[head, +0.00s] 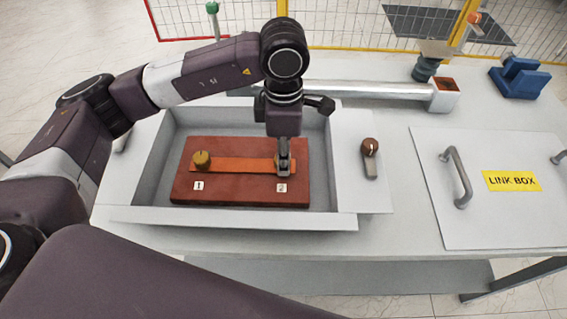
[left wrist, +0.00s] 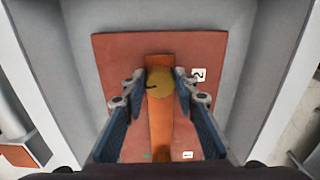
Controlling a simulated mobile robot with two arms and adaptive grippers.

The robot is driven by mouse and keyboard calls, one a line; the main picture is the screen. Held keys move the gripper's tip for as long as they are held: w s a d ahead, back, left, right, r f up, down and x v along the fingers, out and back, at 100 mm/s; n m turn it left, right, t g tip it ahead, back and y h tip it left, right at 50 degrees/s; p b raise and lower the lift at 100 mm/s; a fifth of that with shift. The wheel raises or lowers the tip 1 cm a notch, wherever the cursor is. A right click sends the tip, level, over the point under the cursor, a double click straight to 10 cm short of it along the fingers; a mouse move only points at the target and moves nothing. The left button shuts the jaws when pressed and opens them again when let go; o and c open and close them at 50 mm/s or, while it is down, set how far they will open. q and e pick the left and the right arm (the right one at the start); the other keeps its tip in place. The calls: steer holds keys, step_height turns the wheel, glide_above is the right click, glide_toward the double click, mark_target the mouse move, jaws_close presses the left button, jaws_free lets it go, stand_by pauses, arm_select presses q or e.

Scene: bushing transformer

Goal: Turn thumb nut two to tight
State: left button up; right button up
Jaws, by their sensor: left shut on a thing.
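Thumb nut two (left wrist: 160,82) is a round brass knob at the end of a copper link bar (left wrist: 160,122), beside the label "2" in the left wrist view. My left gripper (left wrist: 160,84) has a finger on either side of the nut and is shut on it. In the head view the left gripper (head: 283,168) points straight down over the bar's right end and hides most of this nut. Thumb nut one (head: 202,160) is a brass knob at the bar's left end, above the label "1". The bar lies on a red-brown board (head: 240,193).
The board sits in an open grey box (head: 235,217) with raised walls. A knob-topped lever (head: 370,155) stands to its right. Farther right is a lid with handles (head: 459,180) and a yellow "LINK BOX" label (head: 511,181). A blue block (head: 519,78) lies at the back right.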

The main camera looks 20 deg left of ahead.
arm_select(q)
steer(key=shift+m+b, duration=0.65)
steer(key=shift+m, duration=0.05)
steer(key=o, duration=1.2)
steer(key=shift+c, duration=0.2)
step_height(320, 180, up, 12)
